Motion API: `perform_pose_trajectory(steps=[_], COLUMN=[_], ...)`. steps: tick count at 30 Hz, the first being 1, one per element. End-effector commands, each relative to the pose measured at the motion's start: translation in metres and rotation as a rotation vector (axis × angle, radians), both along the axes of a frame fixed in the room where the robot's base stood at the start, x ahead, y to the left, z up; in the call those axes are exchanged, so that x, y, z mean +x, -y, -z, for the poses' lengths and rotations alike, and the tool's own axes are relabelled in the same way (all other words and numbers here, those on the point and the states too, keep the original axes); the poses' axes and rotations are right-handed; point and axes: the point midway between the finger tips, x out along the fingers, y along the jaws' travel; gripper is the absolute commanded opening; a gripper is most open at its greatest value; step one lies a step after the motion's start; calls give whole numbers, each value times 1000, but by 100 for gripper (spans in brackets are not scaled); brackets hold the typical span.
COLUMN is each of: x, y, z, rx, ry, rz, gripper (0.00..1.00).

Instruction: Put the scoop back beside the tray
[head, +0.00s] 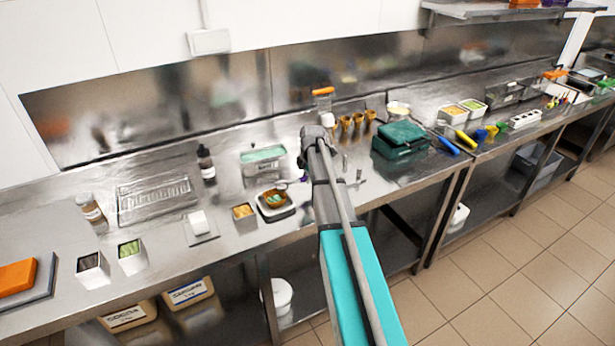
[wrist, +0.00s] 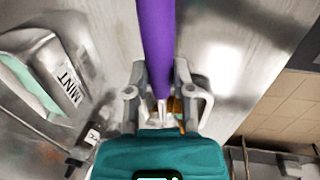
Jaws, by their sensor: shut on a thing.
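My gripper (wrist: 161,82) is shut on the purple handle of the scoop (wrist: 156,38) in the wrist view. The handle runs from between the fingers to the top edge, so the scoop's head is out of that view. In the head view a small purple part of the scoop (head: 303,178) shows left of my arm, and the arm hides most of the grip. The tray labelled MINT (wrist: 62,78), with pale green contents, is left of the gripper in the wrist view. In the head view this tray (head: 263,154) stands on the counter, left of the arm.
A brown bowl (head: 273,204) with something green in it sits on a scale in front of the tray. A dark bottle (head: 206,163) stands left of the tray. Gold cones in a holder (head: 358,122) and a teal box (head: 400,140) stand to the right.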

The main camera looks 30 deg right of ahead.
Motion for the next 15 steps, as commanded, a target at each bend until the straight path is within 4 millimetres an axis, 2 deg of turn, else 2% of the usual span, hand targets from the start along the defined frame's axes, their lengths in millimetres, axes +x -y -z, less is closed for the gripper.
perform_pose_trajectory(steps=[10,11,15], x=[0,0,0], y=[0,0,0], z=[4,5,4], rx=[0,0,0], ry=[0,0,0], rz=[0,0,0], gripper=[0,36,62])
